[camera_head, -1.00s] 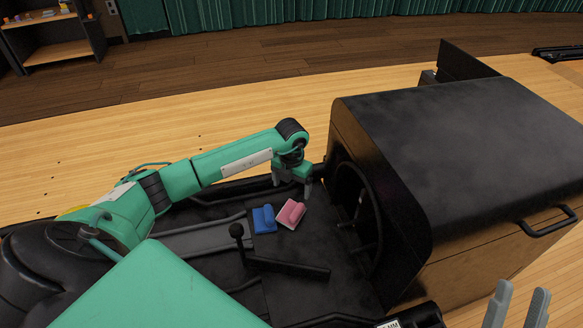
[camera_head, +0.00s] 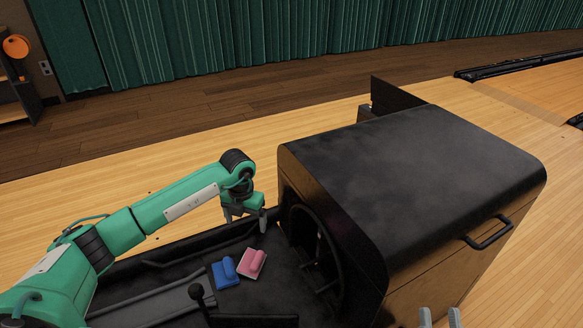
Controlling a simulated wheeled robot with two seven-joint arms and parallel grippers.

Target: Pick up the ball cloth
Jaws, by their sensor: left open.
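Two small folded cloths lie side by side on the black tray of the ball return: a blue one (camera_head: 225,272) on the left and a pink one (camera_head: 252,263) on the right. I cannot tell which is the ball cloth. My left gripper (camera_head: 246,222) is open and empty, with its fingers pointing down. It appears just beyond and above the pink cloth, apart from both cloths. My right gripper (camera_head: 440,319) shows only its two fingertips at the bottom edge; they are apart with nothing visible between them.
The large black hood (camera_head: 420,170) of the ball return stands right of the cloths, with a round dark opening facing them. A handle (camera_head: 488,232) juts from the hood's near side.

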